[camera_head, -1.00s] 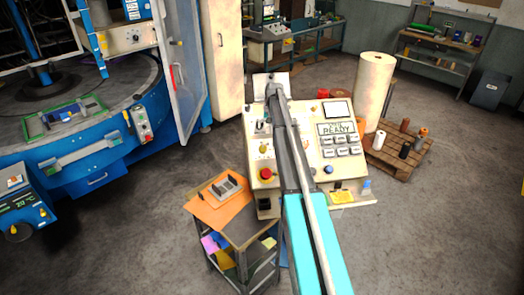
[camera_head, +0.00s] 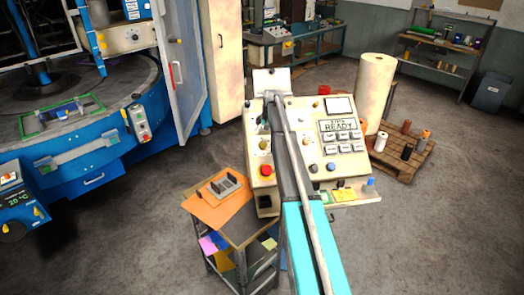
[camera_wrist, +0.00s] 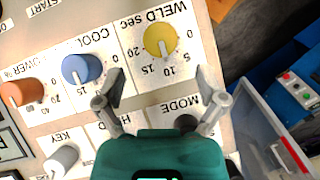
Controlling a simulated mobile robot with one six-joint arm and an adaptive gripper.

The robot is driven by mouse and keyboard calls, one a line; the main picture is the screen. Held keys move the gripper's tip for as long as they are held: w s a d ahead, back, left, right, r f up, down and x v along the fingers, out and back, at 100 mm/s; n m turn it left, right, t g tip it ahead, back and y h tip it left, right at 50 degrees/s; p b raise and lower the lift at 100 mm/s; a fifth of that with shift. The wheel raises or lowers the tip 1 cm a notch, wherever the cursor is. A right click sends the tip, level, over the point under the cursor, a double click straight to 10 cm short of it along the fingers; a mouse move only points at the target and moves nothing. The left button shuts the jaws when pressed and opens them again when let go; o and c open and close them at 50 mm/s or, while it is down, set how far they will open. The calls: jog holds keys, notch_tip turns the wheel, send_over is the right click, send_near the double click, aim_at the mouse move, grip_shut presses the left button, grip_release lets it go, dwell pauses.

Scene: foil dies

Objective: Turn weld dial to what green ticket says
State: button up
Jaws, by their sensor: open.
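The weld dial (camera_wrist: 160,40) is a yellow knob on the cream panel, under the upside-down label "WELD sec", with numbers from 0 to 20 around it. In the head view my arm covers part of the control panel (camera_head: 296,118). A small green ticket (camera_head: 324,197) shows at the panel's lower shelf, partly behind my arm; its writing is too small to read.
A blue knob (camera_wrist: 82,69) and an orange knob (camera_wrist: 24,92) sit beside the weld dial. A red button (camera_head: 263,171) is on the panel's left. A yellow card (camera_head: 344,195) lies by the green ticket. A small cart (camera_head: 235,235) stands at front left.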

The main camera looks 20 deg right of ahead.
aim_at(263, 143)
jog(key=shift+w+a+f+b, duration=0.1)
jog(key=shift+a+f+b, duration=0.05)
jog(key=shift+f+b, duration=1)
jog(key=shift+w+a+f+b, duration=0.1)
jog(key=shift+a+f+b, duration=0.1)
jog(key=shift+f+b, duration=0.9)
jog(key=shift+w+a+f+b, duration=0.1)
jog(key=shift+a+f+b, duration=0.05)
jog(key=shift+f+b, duration=1)
jog(key=shift+f, duration=0.15)
jog(key=c, duration=1.1)
jog(key=shift+a, duration=0.3)
jog(key=shift+c, duration=0.2)
jog(key=shift+d, duration=0.25)
